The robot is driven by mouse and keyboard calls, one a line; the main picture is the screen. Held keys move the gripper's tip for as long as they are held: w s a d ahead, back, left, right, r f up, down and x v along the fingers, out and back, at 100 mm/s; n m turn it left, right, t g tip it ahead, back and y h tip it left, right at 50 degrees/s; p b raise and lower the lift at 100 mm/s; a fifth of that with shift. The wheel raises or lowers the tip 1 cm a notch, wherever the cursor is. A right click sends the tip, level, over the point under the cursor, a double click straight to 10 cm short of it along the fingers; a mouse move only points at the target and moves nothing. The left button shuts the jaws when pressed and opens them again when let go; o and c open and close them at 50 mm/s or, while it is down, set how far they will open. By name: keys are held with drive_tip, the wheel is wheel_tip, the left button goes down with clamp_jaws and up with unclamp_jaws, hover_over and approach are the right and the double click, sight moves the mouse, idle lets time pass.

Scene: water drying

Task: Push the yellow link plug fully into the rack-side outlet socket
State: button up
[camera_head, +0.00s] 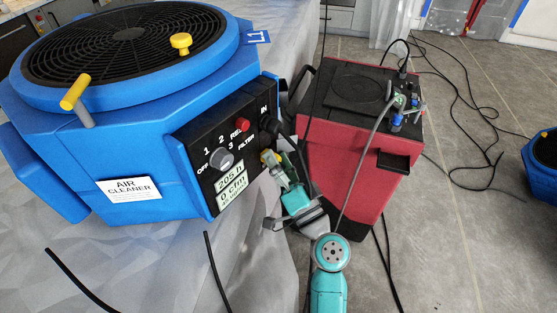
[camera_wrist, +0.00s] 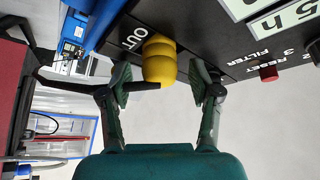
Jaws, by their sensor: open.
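The yellow link plug (camera_wrist: 159,62) is at the black control panel (camera_wrist: 225,32) of the blue air cleaner, beside the OUT label. A dark cable runs from the plug to the left in the wrist view. The plug hides the outlet socket, so I cannot tell how deep it sits. My gripper (camera_wrist: 161,84) is open, with one finger on each side of the plug and gaps between fingers and plug. In the head view, a small yellow part of the plug (camera_head: 266,157) shows at the panel's lower right, by my gripper (camera_head: 276,166).
The blue air cleaner (camera_head: 140,140) stands on a grey-draped surface, with a knob (camera_head: 221,159) and red button (camera_head: 243,125) on its panel. A red and black machine (camera_head: 335,150) stands close to my arm's right. Black cables (camera_head: 455,110) lie on the tiled floor.

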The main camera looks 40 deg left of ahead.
drive_tip(key=shift+d, duration=0.1)
drive_tip(key=v, duration=1.2)
drive_tip(key=s+d+f+m+t+h, duration=0.35)
drive_tip(key=d+f+h, duration=0.25)
drive_tip(key=d+f, duration=0.45)
drive_tip(key=s+d+f+m+t+h, duration=0.35)
drive_tip(key=d+f+h, duration=0.35)
drive_tip(key=d, duration=0.6)
drive_tip(key=s+d+t+h, duration=0.1)
drive_tip(key=s+d+h, duration=0.5)
drive_tip(key=s+d, duration=0.5)
drive_tip(key=s+d+r+n+h, duration=0.2)
drive_tip(key=s+d+r, duration=0.2)
drive_tip(key=s+r, duration=0.4)
drive_tip(key=shift+s+d+t, duration=0.3)
drive_tip(key=shift+s+t, duration=0.1)
